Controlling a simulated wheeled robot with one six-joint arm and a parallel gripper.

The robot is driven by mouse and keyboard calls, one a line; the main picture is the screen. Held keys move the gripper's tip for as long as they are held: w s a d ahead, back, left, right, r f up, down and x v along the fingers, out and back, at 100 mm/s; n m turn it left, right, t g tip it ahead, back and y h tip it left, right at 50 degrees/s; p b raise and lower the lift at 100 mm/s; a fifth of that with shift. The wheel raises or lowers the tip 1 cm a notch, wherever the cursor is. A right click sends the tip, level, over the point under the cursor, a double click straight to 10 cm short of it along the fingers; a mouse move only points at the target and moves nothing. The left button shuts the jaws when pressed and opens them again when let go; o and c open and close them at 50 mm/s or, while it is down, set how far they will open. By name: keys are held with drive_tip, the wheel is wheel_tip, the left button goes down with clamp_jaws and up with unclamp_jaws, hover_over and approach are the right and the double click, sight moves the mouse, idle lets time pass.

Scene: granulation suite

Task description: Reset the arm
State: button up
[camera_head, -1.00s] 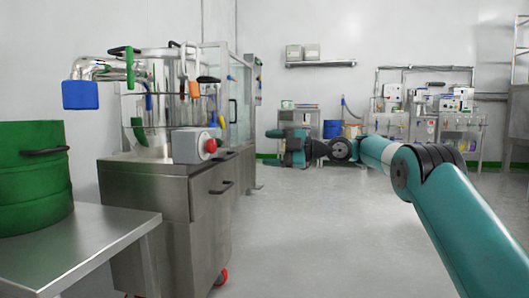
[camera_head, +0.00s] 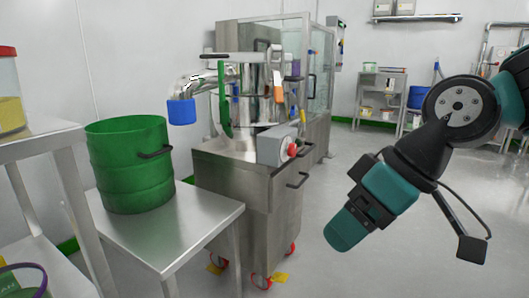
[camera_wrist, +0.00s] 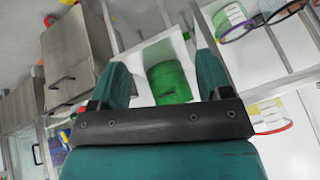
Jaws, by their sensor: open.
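My gripper (camera_head: 350,226) is teal and black and hangs at the right of the head view, tilted down and left over open floor. In the wrist view my gripper (camera_wrist: 163,62) shows its two teal fingers spread apart, with nothing held between them. My arm bends at a black joint above it. The gripper is apart from the steel machine (camera_head: 250,210) on its left. A small cable and black bracket hang on its right side.
A green drum (camera_head: 130,165) stands on a steel table (camera_head: 200,215) at left. It also shows beyond the fingers in the wrist view (camera_wrist: 168,84). A taller shelf (camera_head: 50,145) holds a yellow-filled jar (camera_head: 8,100). A shelf unit (camera_head: 381,92) stands at the back wall. Floor is clear below the gripper.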

drive_tip(key=s+d+m+g+h+p, duration=0.2)
drive_tip(key=s+d+m+p, duration=0.15)
drive_tip(key=s, duration=0.75)
wheel_tip(320, 180, up, 36)
drive_tip(key=p, duration=3.6)
drive_tip(key=shift+w+a+r+n, duration=0.15)
drive_tip(key=shift+w+r+n, duration=0.1)
drive_tip(key=shift+w+n, duration=0.15)
